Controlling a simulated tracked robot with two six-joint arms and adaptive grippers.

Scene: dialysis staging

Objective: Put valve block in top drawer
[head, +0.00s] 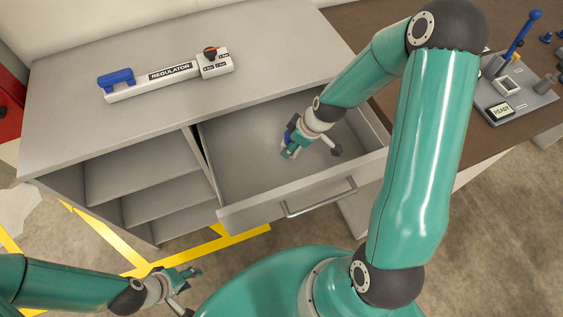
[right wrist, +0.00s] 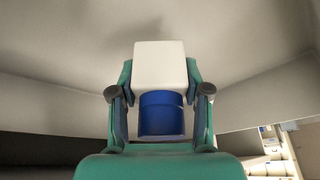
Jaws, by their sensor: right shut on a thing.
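The valve block (right wrist: 160,64), a white block with a blue round part, is between the two fingers of my right gripper (right wrist: 160,95) in the right wrist view. In the head view my right gripper (head: 291,150) reaches down into the open top drawer (head: 240,165). The fingers and arm hide most of the block there, and only a bit of blue shows. I cannot tell whether the block touches the drawer floor. My left gripper (head: 190,284) is at the lower left, away from the drawer, with its fingers apart and empty.
A regulator (head: 165,76) with a blue end lies on the grey cabinet top (head: 90,130). Open shelves (head: 150,190) are left of the drawer. A brown table (head: 420,105) at the right carries a panel with a blue lever (head: 522,32). The drawer's handle (head: 318,198) faces me.

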